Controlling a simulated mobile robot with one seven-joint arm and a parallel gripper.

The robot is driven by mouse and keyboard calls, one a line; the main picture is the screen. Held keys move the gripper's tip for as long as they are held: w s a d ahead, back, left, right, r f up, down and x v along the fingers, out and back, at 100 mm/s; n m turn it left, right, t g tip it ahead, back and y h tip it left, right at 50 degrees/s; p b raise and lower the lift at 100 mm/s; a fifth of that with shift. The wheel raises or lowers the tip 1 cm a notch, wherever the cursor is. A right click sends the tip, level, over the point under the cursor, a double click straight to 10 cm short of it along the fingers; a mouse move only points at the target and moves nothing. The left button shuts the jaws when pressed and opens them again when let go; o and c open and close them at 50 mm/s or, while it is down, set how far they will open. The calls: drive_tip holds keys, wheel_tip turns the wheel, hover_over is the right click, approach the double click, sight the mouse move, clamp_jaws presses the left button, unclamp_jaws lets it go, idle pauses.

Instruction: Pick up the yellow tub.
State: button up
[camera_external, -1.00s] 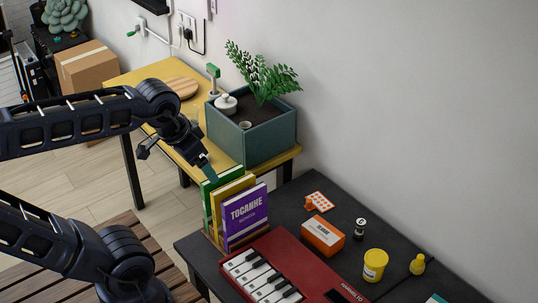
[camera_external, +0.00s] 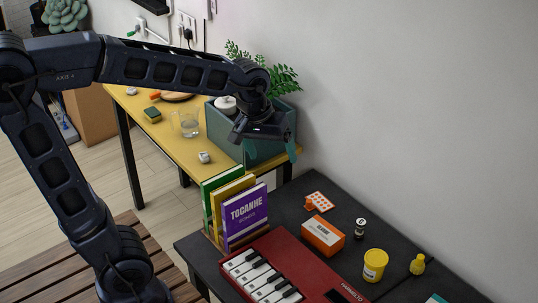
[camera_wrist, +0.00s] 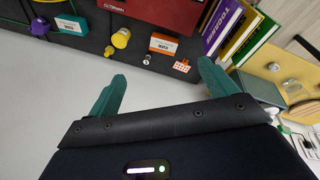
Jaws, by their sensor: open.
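The yellow tub (camera_external: 375,265) has a white label and stands upright on the dark table, right of the red keyboard. It also shows in the wrist view (camera_wrist: 121,38), at the upper left of centre, beyond my fingers. My gripper (camera_external: 266,149) is high above and to the left of the tub, in front of the planter. Its two teal fingers (camera_wrist: 160,78) are apart, with nothing between them. The gripper does not touch the tub.
A red keyboard (camera_external: 290,262) and an orange box (camera_external: 322,235) are left of the tub. A small yellow bottle (camera_external: 417,265) is close on its right. A small dark jar (camera_external: 360,228) is behind it. Upright books (camera_external: 245,213) and a planter (camera_external: 222,130) are farther left.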

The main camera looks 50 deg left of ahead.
drive_tip(key=w+d+f+n+g, duration=0.1)
drive_tip(key=w+d+f+n, duration=0.3)
drive_tip(key=w, duration=0.4)
drive_tip(key=n+g+y, duration=0.1)
drive_tip(key=n+g, duration=0.1)
drive_tip(key=n, duration=0.5)
hover_over(377, 257)
drive_tip(key=f, duration=2.5)
drive_tip(key=shift+a+f, duration=0.25)
drive_tip(key=shift+f, duration=0.05)
drive_tip(key=shift+d+f, duration=0.15)
drive_tip(key=shift+f, duration=5.35)
drive_tip(key=shift+c, duration=0.3)
drive_tip(key=c, duration=1.1)
drive_tip(key=shift+r, duration=0.1)
drive_tip(key=shift+c, duration=0.2)
